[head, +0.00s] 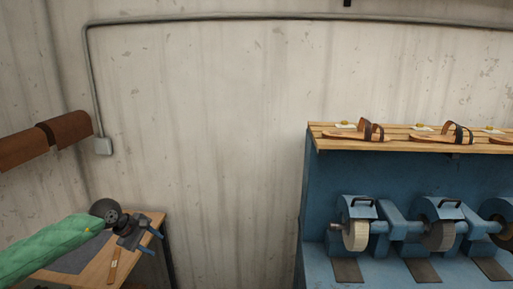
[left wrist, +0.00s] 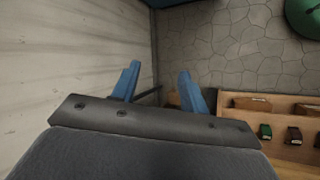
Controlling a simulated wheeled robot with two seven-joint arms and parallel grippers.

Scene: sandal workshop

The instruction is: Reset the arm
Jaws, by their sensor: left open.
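My left gripper (head: 153,241) is at the lower left of the head view, at the end of my green-sleeved arm. It appears above the right end of a wooden workbench (head: 152,217). Its two blue fingers also show in the left wrist view (left wrist: 159,72). They are spread apart with nothing between them. My right gripper is in neither view.
A blue grinding machine (head: 312,190) with several wheels stands at the right. Sandals (head: 357,131) lie on its slatted shelf (head: 330,145). Brown rolls (head: 66,130) hang on the left wall. The wrist view shows stone floor (left wrist: 225,45) and a wooden rack (left wrist: 285,120).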

